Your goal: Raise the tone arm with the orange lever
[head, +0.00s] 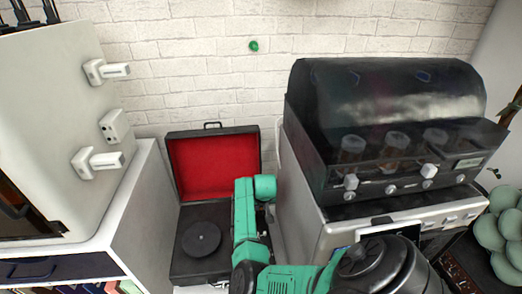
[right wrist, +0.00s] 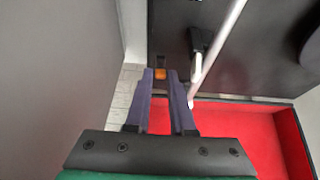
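The record player is an open black case (head: 189,270) with a red-lined lid (head: 212,167) and a dark platter (head: 202,239) in the head view. In the right wrist view the small orange lever (right wrist: 160,74) sits between the fingertips of my right gripper (right wrist: 161,82). The silver tone arm (right wrist: 215,52) runs as a slanted rod just to the right of the fingers. In the head view my right arm hides the case's right part and the gripper's fingertips. My left gripper is not in view.
A white cabinet (head: 135,215) stands close to the left of the case. A machine with a dark clear hood (head: 385,110) stands on the right. A white brick wall (head: 200,60) closes off the back. The raised lid stands behind the platter.

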